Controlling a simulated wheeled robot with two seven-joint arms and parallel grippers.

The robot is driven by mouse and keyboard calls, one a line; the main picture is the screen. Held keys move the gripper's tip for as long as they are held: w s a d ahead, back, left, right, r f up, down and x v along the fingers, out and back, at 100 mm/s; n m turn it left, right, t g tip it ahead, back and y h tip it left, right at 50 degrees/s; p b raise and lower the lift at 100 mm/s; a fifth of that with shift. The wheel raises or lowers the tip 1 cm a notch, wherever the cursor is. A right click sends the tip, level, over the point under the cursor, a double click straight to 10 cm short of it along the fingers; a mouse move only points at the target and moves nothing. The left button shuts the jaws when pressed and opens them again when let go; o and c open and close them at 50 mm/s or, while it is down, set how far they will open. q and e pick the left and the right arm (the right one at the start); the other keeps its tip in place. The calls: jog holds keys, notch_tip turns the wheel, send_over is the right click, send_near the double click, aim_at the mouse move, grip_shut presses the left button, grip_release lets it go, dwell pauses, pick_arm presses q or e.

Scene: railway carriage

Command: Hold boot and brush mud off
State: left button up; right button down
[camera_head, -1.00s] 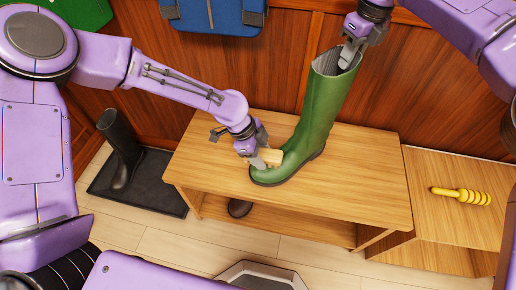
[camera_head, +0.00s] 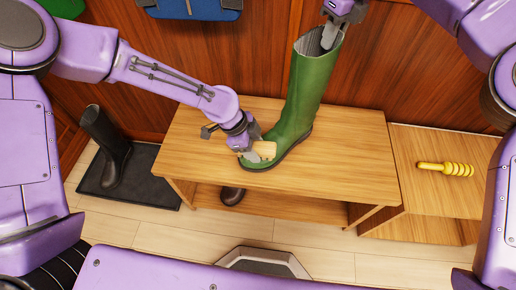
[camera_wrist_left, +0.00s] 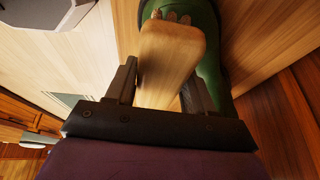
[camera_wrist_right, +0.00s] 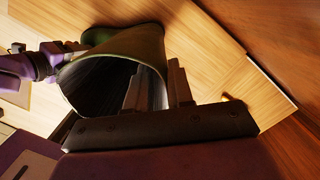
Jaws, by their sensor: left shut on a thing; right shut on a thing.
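A tall green boot (camera_head: 302,95) stands upright on the wooden bench (camera_head: 350,160), its toe pointing left and toward me. My right gripper (camera_head: 333,30) is shut on the rim of the boot's shaft; the right wrist view shows the rim (camera_wrist_right: 150,45) between its fingers. My left gripper (camera_head: 243,148) is shut on a pale wooden brush (camera_head: 264,151) at the boot's toe. In the left wrist view the brush (camera_wrist_left: 170,55) lies against or just over the green toe (camera_wrist_left: 205,60); contact is unclear. The bristles are mostly hidden, and I make out no mud.
A dark boot (camera_head: 108,145) stands on a black mat (camera_head: 150,175) at the left. Another dark shoe (camera_head: 232,195) shows under the bench. A yellow ridged-handled object (camera_head: 445,169) lies on the lower wooden surface (camera_head: 430,205) at right. The bench front is clear.

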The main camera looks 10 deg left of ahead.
pick_arm(q)
jog(key=shift+w+a, duration=1.7)
jog(key=shift+a, duration=0.05)
jog(key=shift+d, duration=0.1)
jog(key=shift+s+r, duration=0.2)
jog(key=shift+r, duration=2.85)
jog(key=shift+c, duration=0.3)
notch_tip(320, 180, up, 3)
